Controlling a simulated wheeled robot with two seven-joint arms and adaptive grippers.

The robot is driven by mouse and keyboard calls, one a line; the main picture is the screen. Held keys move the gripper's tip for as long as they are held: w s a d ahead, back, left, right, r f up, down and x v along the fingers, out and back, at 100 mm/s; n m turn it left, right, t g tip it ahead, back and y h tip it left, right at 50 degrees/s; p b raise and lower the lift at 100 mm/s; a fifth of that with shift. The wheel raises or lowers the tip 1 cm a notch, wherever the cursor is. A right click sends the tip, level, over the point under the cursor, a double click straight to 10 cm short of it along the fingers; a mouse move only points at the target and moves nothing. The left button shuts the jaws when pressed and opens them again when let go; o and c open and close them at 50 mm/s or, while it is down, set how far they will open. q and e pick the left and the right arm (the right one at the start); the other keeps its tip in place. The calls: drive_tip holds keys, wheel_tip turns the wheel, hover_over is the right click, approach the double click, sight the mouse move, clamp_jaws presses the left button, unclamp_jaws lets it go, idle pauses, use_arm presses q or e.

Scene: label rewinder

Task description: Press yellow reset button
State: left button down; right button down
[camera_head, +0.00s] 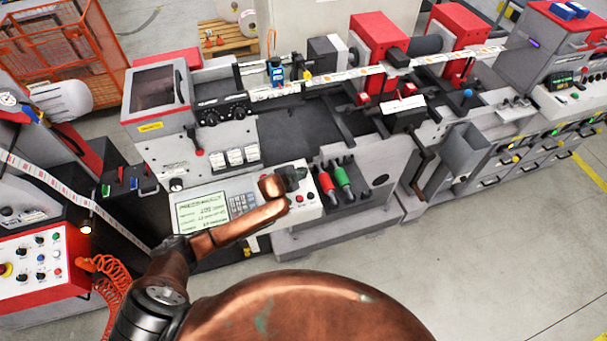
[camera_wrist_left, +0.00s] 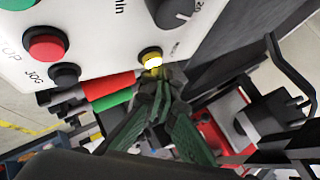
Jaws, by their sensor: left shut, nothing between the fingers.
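The yellow reset button (camera_wrist_left: 151,59) sits on a white panel (camera_wrist_left: 105,45) in the left wrist view, with a bright white spot on it. My left gripper (camera_wrist_left: 160,80) is shut and empty, its green-black fingertips right by the button's lower edge. I cannot tell whether they touch it. In the head view my left gripper (camera_head: 292,178) is over the right end of the control panel (camera_head: 312,214). The yellow button cannot be made out there. My right gripper is not in view.
A red button (camera_wrist_left: 46,45) and a black JOG button (camera_wrist_left: 65,75) are on the same panel, with a dark knob (camera_wrist_left: 176,10) near the top. In the head view, red (camera_head: 326,183) and green (camera_head: 343,178) handled tools stand right of the panel. A screen (camera_head: 202,213) is to its left.

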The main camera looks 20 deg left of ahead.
use_arm(q)
drive_tip(key=shift+f, duration=0.55)
idle(0.6)
drive_tip(key=shift+r+p, duration=0.85)
drive_tip(key=shift+r, duration=0.05)
drive_tip(key=r+p, duration=0.5)
drive_tip(key=shift+s+d, duration=0.25)
drive_tip(key=shift+s, duration=0.15)
idle(0.5)
